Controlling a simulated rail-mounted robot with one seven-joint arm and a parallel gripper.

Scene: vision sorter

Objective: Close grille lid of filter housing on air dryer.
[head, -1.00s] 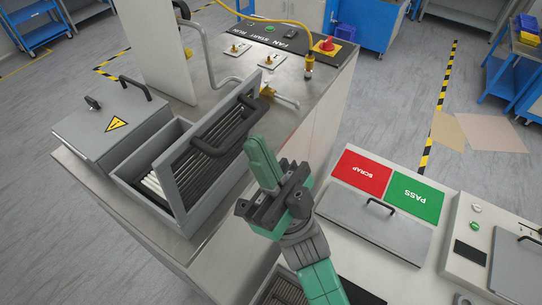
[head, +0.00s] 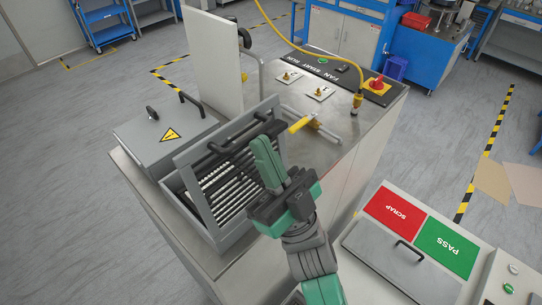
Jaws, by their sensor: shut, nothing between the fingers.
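In the picture the fingertips overlap the lid's right part, just below the handle's right end. I cannot tell whether they touch it.
A grey box with a warning label (head: 150,130) stands left of the housing. A tall pale panel (head: 212,62) rises behind. A yellow-handled valve (head: 300,124) and a bent pipe lie close right of the lid. A station with red SCRAP (head: 394,211) and green PASS (head: 446,244) panels is at right.

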